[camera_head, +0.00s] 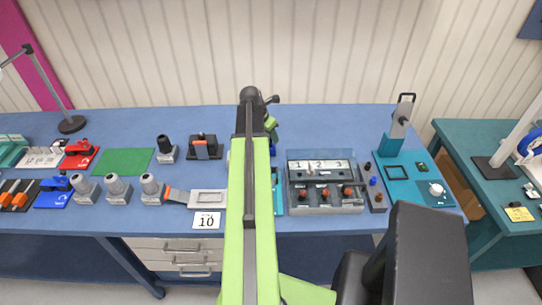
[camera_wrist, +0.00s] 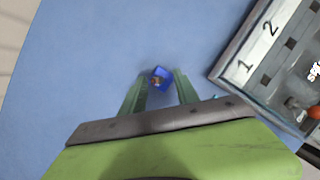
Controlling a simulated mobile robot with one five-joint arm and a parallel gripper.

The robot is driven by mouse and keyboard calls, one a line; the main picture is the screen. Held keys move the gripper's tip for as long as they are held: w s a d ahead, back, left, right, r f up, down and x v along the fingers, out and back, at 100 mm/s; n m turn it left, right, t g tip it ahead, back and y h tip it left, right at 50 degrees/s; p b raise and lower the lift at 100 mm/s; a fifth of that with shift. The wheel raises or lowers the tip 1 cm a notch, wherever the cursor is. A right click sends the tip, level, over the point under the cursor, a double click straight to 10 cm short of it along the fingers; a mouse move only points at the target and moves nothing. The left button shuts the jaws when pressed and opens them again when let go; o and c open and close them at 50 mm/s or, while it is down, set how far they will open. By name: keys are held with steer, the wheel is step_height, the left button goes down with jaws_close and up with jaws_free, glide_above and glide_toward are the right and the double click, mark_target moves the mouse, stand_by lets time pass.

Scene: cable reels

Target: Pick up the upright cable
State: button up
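A small blue square thing with a brown and orange middle (camera_wrist: 161,75), seen from above, shows in the wrist view between my two green fingers. It may be the top of the upright cable, but I cannot tell for sure. My gripper (camera_wrist: 160,82) is open, with a narrow gap on each side of the blue thing. How far below the fingertips it stands is unclear. In the head view my gripper (camera_head: 271,129) is partly hidden behind my arm. A bit of blue (camera_head: 272,149) shows just below it there.
A grey tray numbered 1, 2, 3 (camera_head: 297,208) stands just right of my gripper; it also shows in the wrist view (camera_wrist: 228,72). The blue table (camera_head: 330,122) is clear behind.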

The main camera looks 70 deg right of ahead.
mark_target(271, 141)
steer(key=b+x, duration=0.1)
steer(key=x, duration=0.2)
steer(key=shift+w+a, duration=0.1)
steer(key=shift+r, duration=0.25)
jaws_close()
stand_by(0.9)
